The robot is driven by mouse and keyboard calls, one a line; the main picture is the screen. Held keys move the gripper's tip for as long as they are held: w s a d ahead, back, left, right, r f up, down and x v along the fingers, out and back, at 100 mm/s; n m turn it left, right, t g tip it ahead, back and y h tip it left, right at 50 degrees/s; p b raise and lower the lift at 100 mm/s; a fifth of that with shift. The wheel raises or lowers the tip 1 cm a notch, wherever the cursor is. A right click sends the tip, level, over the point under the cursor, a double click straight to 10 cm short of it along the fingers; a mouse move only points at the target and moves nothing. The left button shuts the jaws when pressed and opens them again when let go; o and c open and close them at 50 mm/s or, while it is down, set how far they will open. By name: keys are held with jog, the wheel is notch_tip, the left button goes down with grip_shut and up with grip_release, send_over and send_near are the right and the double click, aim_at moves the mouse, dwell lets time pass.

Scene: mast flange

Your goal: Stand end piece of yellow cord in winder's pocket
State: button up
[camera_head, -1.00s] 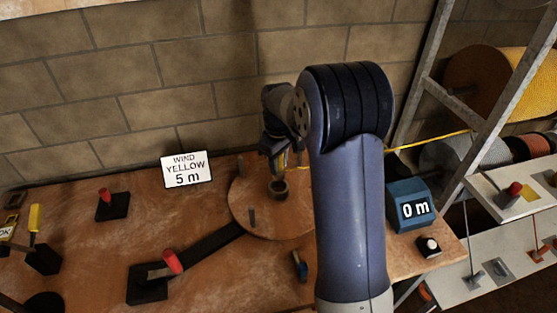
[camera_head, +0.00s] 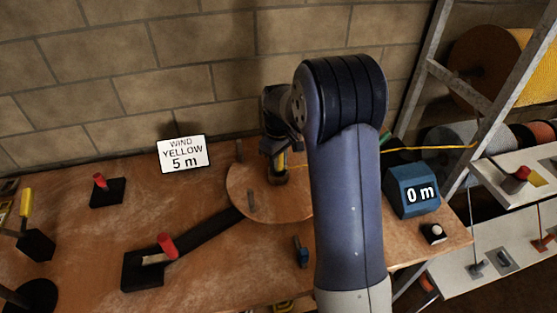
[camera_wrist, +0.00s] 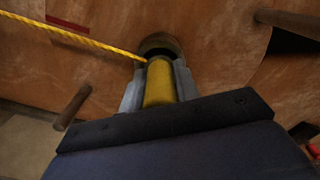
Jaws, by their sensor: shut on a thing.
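My gripper (camera_head: 278,163) is over the middle of the round wooden winder disc (camera_head: 237,195), pointing down. In the wrist view its grey fingers (camera_wrist: 158,88) are shut on the yellow end piece (camera_wrist: 160,82). The yellow cord (camera_wrist: 75,38) runs from the end piece to the upper left there. The pocket, a dark round cup (camera_wrist: 160,43), shows just beyond the end piece's tip. In the head view the end piece (camera_head: 281,164) is at or just above the cup (camera_head: 279,179). I cannot tell whether its tip is inside.
Pegs (camera_head: 252,200) stand on the disc. A crank with a red handle (camera_head: 167,246) is at front left. A blue counter reading 0 m (camera_head: 412,190) stands right of my arm. A sign reads "WIND YELLOW 5 m" (camera_head: 181,153). The cord (camera_head: 435,148) runs to the rack's yellow spool (camera_head: 525,65).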

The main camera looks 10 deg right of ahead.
jog(key=o, duration=1.2)
jog(key=shift+c, duration=0.2)
notch_tip(320, 180, up, 11)
jog(key=shift+f+b, duration=0.1)
jog(key=shift+b, duration=0.35)
